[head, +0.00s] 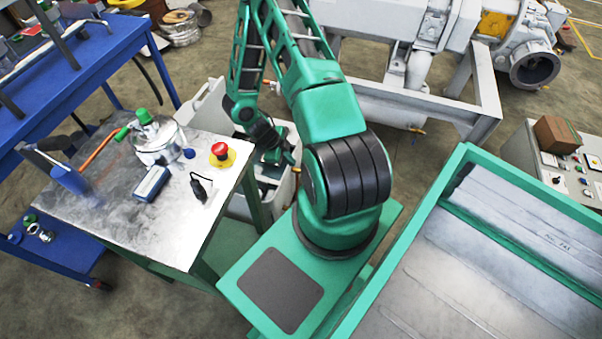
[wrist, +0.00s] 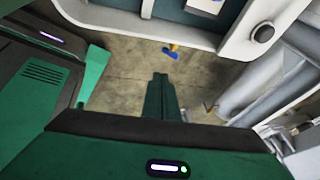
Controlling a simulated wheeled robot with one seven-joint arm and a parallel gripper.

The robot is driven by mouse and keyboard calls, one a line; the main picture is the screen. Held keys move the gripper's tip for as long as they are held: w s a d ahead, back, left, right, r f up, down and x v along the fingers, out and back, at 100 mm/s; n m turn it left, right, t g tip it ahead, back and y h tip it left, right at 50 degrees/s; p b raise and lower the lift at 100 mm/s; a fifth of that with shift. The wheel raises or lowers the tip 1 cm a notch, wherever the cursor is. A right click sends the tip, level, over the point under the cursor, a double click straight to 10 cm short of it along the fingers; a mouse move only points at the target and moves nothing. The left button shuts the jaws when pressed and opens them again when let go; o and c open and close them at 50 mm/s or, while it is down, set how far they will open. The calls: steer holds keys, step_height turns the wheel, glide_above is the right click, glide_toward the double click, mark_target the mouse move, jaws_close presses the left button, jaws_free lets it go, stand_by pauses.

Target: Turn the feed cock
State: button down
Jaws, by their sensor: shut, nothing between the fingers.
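In the wrist view my gripper (wrist: 160,85) is shut and empty, its dark green fingers together over bare floor. Beyond the fingertips, a small fitting with a blue lever and a yellow body (wrist: 171,50) shows by the lower edge of a pale frame. It looks like a cock, apart from my fingers; I cannot tell for sure that it is the feed cock. In the head view my gripper (head: 274,150) hangs low beside the metal-topped table, partly hidden by my arm, and its fingertips are unclear.
A metal-topped table (head: 130,215) carries a pot (head: 160,145) with green handles, a blue-grey device (head: 151,184) and a red stop button (head: 221,151). White machinery on a frame (head: 430,105) stands behind. A pale bin (head: 212,105) is near my gripper. Floor shows between frame and bin.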

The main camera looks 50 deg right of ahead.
steer(key=w+x, duration=0.1)
steer(key=x, duration=1.3)
steer(key=shift+w+d+f+m, duration=0.2)
steer(key=shift+w+f+m, duration=0.1)
steer(key=shift+f, duration=0.2)
